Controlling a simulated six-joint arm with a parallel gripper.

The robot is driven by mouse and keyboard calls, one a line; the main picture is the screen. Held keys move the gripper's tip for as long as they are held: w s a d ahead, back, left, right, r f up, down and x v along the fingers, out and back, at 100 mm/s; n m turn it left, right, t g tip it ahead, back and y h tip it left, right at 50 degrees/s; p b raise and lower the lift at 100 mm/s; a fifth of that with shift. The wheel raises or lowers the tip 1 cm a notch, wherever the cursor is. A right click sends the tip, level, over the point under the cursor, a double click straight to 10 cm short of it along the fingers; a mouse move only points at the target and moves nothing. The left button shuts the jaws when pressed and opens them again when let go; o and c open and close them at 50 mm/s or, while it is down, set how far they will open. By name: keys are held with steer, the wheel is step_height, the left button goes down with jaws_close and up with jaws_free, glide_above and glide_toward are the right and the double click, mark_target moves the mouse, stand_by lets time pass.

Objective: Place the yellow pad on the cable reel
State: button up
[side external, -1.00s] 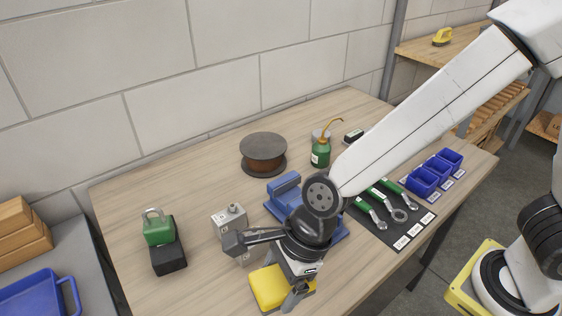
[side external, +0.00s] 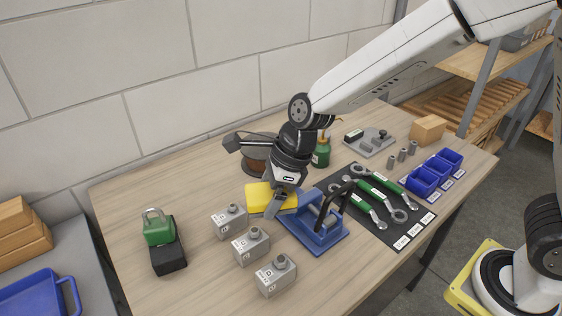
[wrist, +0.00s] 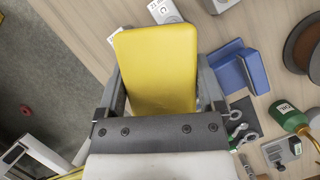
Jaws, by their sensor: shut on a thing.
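My gripper (side external: 276,203) is shut on the yellow pad (side external: 258,196), which appears raised above the table, between the blue vise-like fixture and the cable reel in the side view. In the wrist view the yellow pad (wrist: 158,65) sits between the two fingers of my gripper (wrist: 160,85). The cable reel (side external: 255,164) stands on the table behind my wrist, which hides much of it. It also shows, cut off, at the right edge of the wrist view (wrist: 300,45). The reel's top carries nothing that I can see.
The blue fixture (side external: 318,235) with a black handle stands just right of the pad. Several grey blocks (side external: 250,246) stand in front. A green oil can (side external: 321,154) is right of the reel. Wrenches lie on a dark mat (side external: 393,233). A green padlock (side external: 158,230) sits on a black block.

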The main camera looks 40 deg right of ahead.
steer(key=w+d+r+m, duration=0.1)
steer(key=w+d+r, duration=0.1)
steer(key=w+d, duration=0.3)
steer(key=w+d+r+m+t+h, duration=0.1)
steer(key=w+d, duration=0.4)
steer(key=d, duration=0.8)
steer(key=shift+w+r+m, duration=0.4)
steer(key=shift+m, duration=0.4)
glide_above(269, 150)
steer(key=s, duration=0.1)
step_height(269, 150, down, 8)
steer(key=shift+f, duration=0.2)
steer(key=shift+w+f, duration=0.4)
steer(key=shift+f, duration=0.05)
steer(key=shift+w+f, duration=0.1)
steer(key=shift+f, duration=0.05)
